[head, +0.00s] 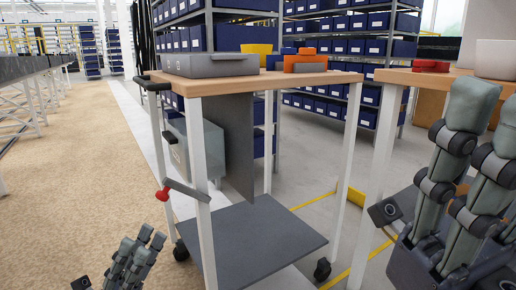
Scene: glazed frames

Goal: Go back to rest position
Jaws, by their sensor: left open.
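My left gripper (137,257) shows at the bottom left, its grey-green fingers pointing up. It is open, and nothing shows in it. It is low over the tan floor, left of the wheeled cart's near leg, and its lower part is cut off by the picture's edge. My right gripper (468,160) is large at the right edge. Its fingers point up in front of the right-hand table (404,77). I cannot tell how far its jaws are apart, and part of it is out of the picture.
A wheeled cart (262,82) with a grey lower shelf (250,240) stands in the middle. A grey tray (210,66), yellow bowl (257,50) and orange box (305,64) are on top. The right-hand table holds red and white bowls (430,66). The tan floor (70,165) at left is clear.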

